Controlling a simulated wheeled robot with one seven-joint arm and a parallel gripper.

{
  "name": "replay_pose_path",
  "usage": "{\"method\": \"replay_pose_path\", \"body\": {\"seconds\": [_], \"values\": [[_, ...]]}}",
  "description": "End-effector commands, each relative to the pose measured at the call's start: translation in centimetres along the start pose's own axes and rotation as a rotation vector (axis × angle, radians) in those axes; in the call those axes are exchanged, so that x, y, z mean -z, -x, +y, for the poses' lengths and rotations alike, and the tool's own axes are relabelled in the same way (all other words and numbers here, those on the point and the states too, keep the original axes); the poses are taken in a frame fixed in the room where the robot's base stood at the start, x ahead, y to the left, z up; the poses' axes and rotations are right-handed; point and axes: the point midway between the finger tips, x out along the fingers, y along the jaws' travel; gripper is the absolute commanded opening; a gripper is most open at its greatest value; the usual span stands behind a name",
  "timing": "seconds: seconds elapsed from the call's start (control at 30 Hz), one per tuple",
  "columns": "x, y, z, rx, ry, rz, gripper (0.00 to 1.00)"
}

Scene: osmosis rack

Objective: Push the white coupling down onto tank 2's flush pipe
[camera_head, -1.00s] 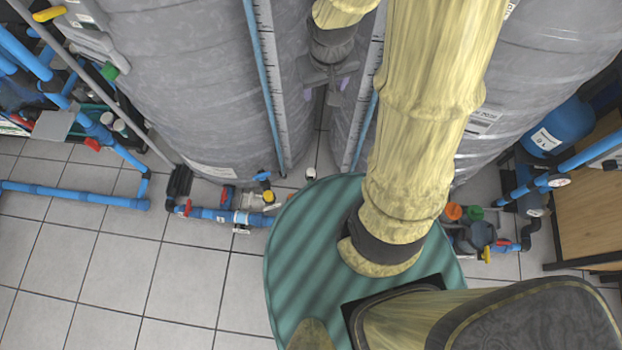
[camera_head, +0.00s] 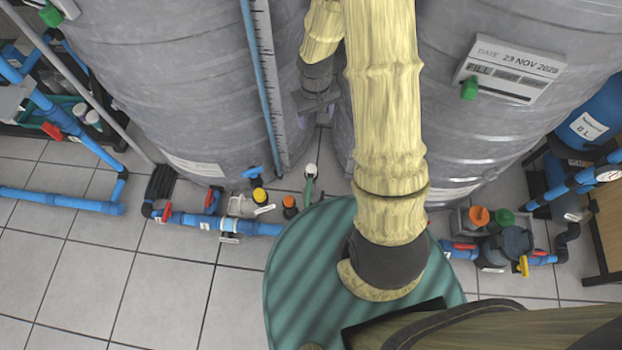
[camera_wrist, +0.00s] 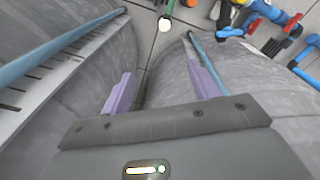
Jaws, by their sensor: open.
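A small white piece (camera_head: 311,169), which looks like the white coupling, stands upright on a thin greenish pipe (camera_head: 309,188) near the floor, in the gap between two large grey tanks. It also shows as a white round spot at the top of the wrist view (camera_wrist: 164,23). I cannot tell how far down it sits. The left tank (camera_head: 180,90) and right tank (camera_head: 450,130) flank it; no tank number is readable. My gripper (camera_head: 322,108) is between the tanks, above and apart from the white piece. Its purple fingers (camera_wrist: 163,88) are spread with nothing between them.
Blue pipes with red-handled valves (camera_head: 190,219) run along the floor at left. Orange and green caps (camera_head: 479,216) and more valves sit at right. A blue-edged ruler strip (camera_head: 262,90) runs down the left tank. Tank walls are close on both sides of my gripper.

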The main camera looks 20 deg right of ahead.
Motion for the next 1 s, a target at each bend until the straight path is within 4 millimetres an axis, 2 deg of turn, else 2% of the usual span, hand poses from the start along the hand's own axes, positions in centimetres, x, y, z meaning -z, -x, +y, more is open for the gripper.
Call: {"method": "replay_pose_path", "body": {"seconds": [0.03, 0.3, 0.4, 0.53, 0.87, 1.0], "values": [[0.0, -3.3, -0.1, 0.004, 0.005, -0.009, 0.61], [0.7, -13.4, -0.6, 0.025, 0.031, -0.035, 0.61], [0.8, -16.0, -0.8, 0.032, 0.038, -0.041, 0.61], [1.0, -17.5, -0.9, 0.037, 0.041, -0.045, 0.61], [1.0, -17.4, -0.9, 0.037, 0.042, -0.046, 0.61], [0.9, -18.4, -0.9, 0.037, 0.043, -0.047, 0.61]]}}
